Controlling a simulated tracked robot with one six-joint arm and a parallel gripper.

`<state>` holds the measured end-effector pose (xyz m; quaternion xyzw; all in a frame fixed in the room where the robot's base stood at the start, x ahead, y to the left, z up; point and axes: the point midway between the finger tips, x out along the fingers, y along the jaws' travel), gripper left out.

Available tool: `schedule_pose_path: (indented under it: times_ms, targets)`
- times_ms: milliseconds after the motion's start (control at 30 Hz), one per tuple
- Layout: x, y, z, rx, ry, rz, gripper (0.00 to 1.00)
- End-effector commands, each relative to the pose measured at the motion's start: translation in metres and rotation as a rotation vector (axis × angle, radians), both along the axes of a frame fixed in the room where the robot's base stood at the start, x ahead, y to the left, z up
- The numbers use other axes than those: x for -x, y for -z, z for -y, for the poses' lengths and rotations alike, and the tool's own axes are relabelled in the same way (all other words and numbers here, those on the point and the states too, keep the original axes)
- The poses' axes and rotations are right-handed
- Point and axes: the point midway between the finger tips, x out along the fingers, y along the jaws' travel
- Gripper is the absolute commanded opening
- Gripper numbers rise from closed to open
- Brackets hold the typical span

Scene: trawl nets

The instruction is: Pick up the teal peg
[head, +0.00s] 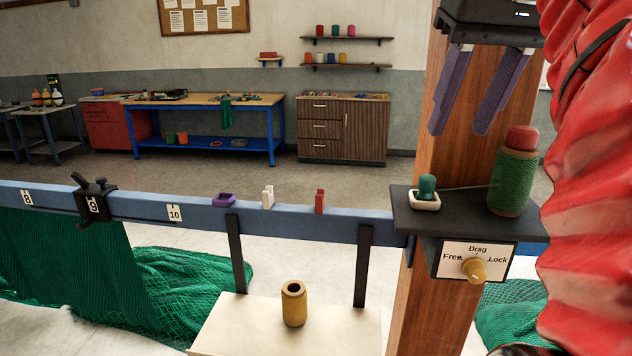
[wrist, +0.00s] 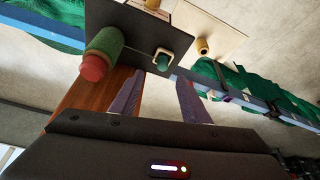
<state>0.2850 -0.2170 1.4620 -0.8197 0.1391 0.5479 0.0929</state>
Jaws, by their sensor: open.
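The teal peg (head: 427,186) stands upright in a small white square holder (head: 424,203) on the dark shelf fixed to the wooden post. It also shows in the wrist view (wrist: 163,59), just beyond my fingertips. My gripper (head: 462,132) hangs in front of the post with its two purple fingers spread and pointing down. It is open and empty, above the shelf and apart from the peg. In the wrist view my gripper (wrist: 161,78) has the peg roughly between the lines of its fingers.
A green twine spool with a red top (head: 514,172) stands on the dark shelf (head: 468,219), close right of the peg. Below is a Drag panel with a yellow knob (head: 474,270). A blue rail (head: 340,228) carries small purple, white and red pieces. A yellow cylinder (head: 294,303) stands on a pale board.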

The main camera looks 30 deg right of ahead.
Motion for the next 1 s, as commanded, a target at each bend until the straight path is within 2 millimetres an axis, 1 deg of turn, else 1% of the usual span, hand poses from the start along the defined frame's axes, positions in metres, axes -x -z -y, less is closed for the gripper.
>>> schedule_pose_path:
  times_ms: [500,633,1000]
  targets:
    - [-0.020,0.051,0.006,-0.001,0.000,-0.001,0.42]
    - [-0.022,0.056,0.007,0.000,0.001,0.000,0.42]
    - [-0.023,0.059,0.008,0.000,0.001,0.000,0.42]
